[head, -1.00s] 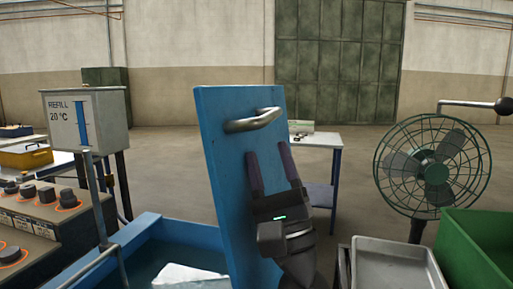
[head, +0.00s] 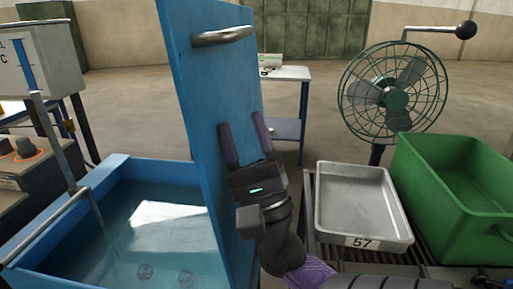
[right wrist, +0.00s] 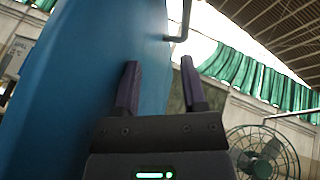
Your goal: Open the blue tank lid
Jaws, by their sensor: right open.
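The blue tank lid (head: 205,75) stands raised, near upright, at the right side of the blue tank (head: 105,178). Its silver bar handle (head: 221,37) is near the top of the lid. My right gripper (head: 240,133) is open and empty, in front of the lid's face and below the handle. In the right wrist view the lid (right wrist: 80,80) fills the left, the handle (right wrist: 180,25) shows at the top, and the open fingers (right wrist: 160,85) point up beside the lid. I cannot tell whether they touch it. My left gripper is out of view.
Water with several round items lies in the tank. A grey tray (head: 360,205) marked 57 and a green bin (head: 455,195) stand to the right. A green fan (head: 395,95) is behind them. A gauge box (head: 35,62) and control panel (head: 25,165) are at left.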

